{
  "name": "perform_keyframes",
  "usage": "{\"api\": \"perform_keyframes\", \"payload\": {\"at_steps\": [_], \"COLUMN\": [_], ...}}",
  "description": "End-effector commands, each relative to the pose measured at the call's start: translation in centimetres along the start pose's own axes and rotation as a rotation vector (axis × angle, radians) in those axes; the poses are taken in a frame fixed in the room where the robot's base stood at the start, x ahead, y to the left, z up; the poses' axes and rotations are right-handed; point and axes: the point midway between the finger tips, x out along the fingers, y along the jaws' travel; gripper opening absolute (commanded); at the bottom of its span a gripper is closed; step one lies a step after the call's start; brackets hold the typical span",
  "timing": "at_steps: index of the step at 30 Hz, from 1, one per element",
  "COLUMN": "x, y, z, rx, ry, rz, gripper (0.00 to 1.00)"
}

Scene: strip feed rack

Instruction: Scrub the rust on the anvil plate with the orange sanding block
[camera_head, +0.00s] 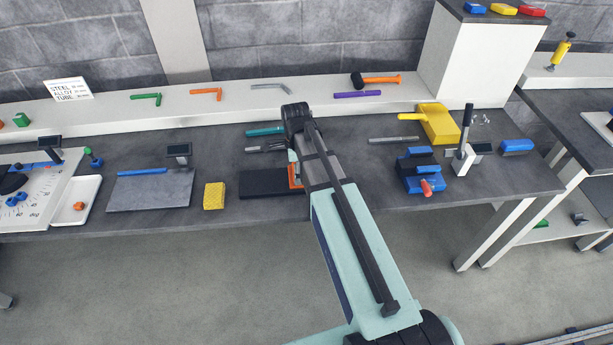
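My gripper (294,163) is low over the middle of the workbench, mostly hidden behind my own arm. Its fingers cannot be made out. A small orange piece (294,181), possibly the sanding block, shows right below it, at the right end of a black mat (262,184). Whether the fingers hold it is hidden. A flat grey plate (150,193), possibly the anvil plate, lies to the left on the bench. A blue rod (142,171) lies at its back edge. No rust can be made out at this size.
A yellow sponge (214,196) stands between plate and mat. A white tray (79,208) is left of the plate. A blue vise (421,172), a yellow box (438,124) and a lever tool (465,150) stand on the right. Hand tools and a mallet (376,80) lie along the back ledge.

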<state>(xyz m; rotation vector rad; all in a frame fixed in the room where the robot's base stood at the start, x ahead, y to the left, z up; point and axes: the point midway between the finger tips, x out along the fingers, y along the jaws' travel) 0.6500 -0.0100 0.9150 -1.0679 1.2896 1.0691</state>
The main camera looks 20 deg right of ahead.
Motion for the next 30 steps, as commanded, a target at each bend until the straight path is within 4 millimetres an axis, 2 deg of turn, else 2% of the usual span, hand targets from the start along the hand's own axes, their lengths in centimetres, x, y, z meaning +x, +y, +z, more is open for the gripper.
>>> {"api": "perform_keyframes", "payload": {"at_steps": [9, 17, 30], "x": [-0.1, -0.1, 0.1], "y": [0.1, 0.0, 0.1], "z": [-3.0, -3.9, -7.6], "rx": [0.004, 0.002, 0.003], "ry": [0.004, 0.004, 0.005], "rz": [0.000, 0.000, 0.000], "gripper": [0.47, 0.47, 0.47]}}
